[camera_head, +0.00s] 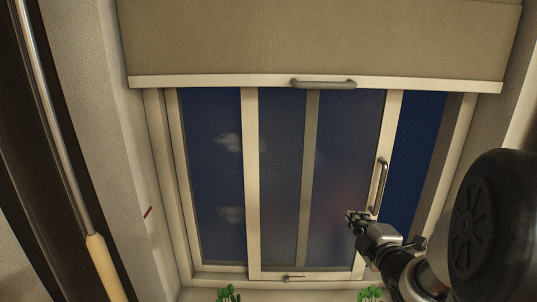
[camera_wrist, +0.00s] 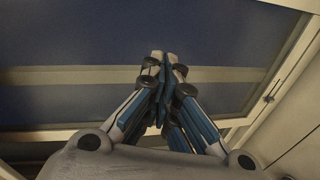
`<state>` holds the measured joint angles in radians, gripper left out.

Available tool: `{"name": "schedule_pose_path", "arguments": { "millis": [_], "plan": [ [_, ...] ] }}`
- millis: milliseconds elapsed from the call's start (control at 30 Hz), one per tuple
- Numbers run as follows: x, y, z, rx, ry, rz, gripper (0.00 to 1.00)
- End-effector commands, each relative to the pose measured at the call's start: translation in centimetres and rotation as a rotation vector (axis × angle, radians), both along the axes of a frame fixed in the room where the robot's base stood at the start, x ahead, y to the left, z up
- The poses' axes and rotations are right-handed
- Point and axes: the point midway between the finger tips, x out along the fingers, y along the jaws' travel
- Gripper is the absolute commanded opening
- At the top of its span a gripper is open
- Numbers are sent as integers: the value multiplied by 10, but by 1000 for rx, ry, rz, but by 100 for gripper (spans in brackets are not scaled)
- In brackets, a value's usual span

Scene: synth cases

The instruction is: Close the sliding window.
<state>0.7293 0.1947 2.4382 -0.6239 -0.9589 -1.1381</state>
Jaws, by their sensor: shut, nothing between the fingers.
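The sliding window's pale-framed sash (camera_head: 252,190) stands in the middle of the window opening. A strip of bare dark blue opening (camera_head: 416,150) shows between the sash's right stile and the right jamb. A vertical metal bar handle (camera_head: 379,186) is on that right stile. My gripper (camera_head: 356,216) is shut and empty, just left of the handle's lower end in the head view, in front of the glass. I cannot tell whether it touches the sash. In the wrist view my closed fingertips (camera_wrist: 165,58) point at the glass (camera_wrist: 90,45), with a pale bar crossing behind them.
A beige blind (camera_head: 320,40) with a bar handle (camera_head: 323,84) hangs over the top of the window. A small latch (camera_head: 292,277) sits on the sash's bottom rail. Green plants (camera_head: 229,294) (camera_head: 370,294) stand below the window. A rod (camera_head: 60,130) runs along the left.

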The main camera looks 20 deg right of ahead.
Motion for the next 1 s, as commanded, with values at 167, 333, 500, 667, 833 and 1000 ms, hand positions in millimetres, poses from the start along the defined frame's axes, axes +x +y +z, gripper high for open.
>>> {"name": "schedule_pose_path", "arguments": {
  "millis": [167, 333, 500, 667, 833, 1000],
  "plan": [
    [-11, -25, 30, -128, -103, 46, 0],
    [-12, -30, 37, -172, -145, 62, 0],
    [11, -33, 36, -174, -148, 66, 0],
    [45, -39, 37, -173, -148, 65, 0],
    [80, -45, 37, -173, -148, 65, 0],
    [72, -68, 37, -172, -146, 57, 0]
  ]
}}
